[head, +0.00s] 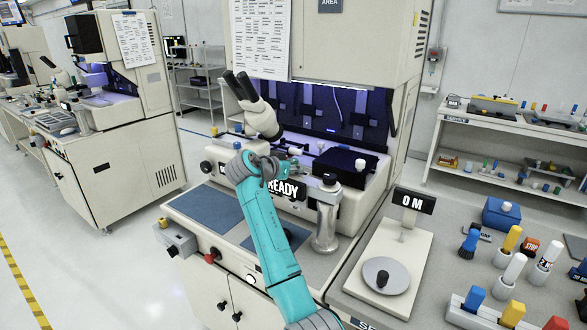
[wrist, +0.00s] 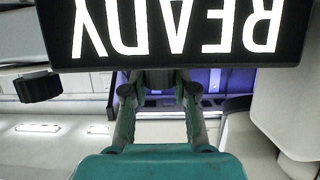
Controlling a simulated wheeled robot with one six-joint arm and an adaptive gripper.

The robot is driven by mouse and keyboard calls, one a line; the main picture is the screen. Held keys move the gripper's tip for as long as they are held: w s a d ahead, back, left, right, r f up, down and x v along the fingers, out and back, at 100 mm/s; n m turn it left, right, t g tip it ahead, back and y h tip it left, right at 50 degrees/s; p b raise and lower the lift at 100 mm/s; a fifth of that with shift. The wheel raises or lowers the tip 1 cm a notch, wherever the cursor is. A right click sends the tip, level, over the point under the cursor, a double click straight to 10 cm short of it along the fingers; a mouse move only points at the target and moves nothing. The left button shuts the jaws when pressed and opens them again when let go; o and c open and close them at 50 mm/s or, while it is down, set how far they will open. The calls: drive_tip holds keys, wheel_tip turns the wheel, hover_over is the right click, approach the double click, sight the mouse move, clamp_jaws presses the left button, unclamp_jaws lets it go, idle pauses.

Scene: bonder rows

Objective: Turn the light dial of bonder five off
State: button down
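The machine in front of me is a cream bonder (head: 310,210) with a lit purple-blue work bay. No number five is readable on it. A black round knob (head: 206,167) sits at the left of its front face. Another black knob (head: 330,180) tops a metal post at the right. I cannot tell which is the light dial. My gripper (head: 268,167) is by the front panel, beside the READY sign (head: 286,190). In the wrist view my gripper (wrist: 158,92) has its fingers apart with nothing between them. The sign (wrist: 175,30) appears upside down there, and a black knob (wrist: 38,88) shows at left.

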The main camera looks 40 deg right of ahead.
drive_tip(key=shift+d+n+t+y, duration=0.1)
drive_tip(key=shift+n+t+y, duration=0.3)
drive_tip(key=shift+n+t, duration=0.4)
drive_tip(key=shift+n+t+y, duration=0.4)
drive_tip(key=shift+n+t, duration=0.3)
drive_tip(key=shift+t, duration=0.1)
drive_tip(key=c, duration=0.9)
unclamp_jaws()
drive_tip(key=v, duration=1.2)
